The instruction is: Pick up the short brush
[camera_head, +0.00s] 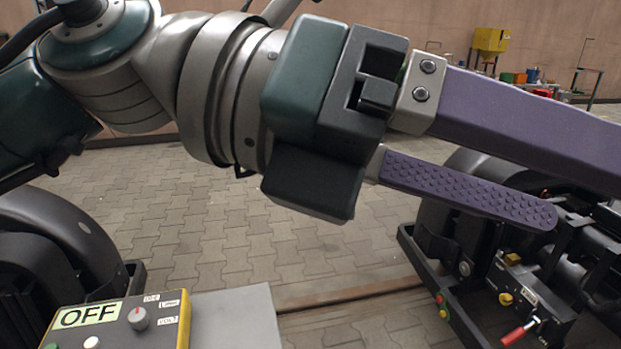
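My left gripper (580,180) reaches in from the left, close to the camera, with two purple fingers pointing right. The fingers are apart, the upper one running out past the right edge. The lower finger shows its studded pad. I see nothing held between them; the bogie shows through the gap. I cannot make out a short brush anywhere in view. My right gripper is not in view.
A dark bogie (460,240) with a red-handled lever (519,333) stands at the right. A yellow control box (120,325) marked OFF is at the lower left. Paved floor (220,225) lies between. Far back are a yellow hopper (491,40) and small coloured containers (515,78).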

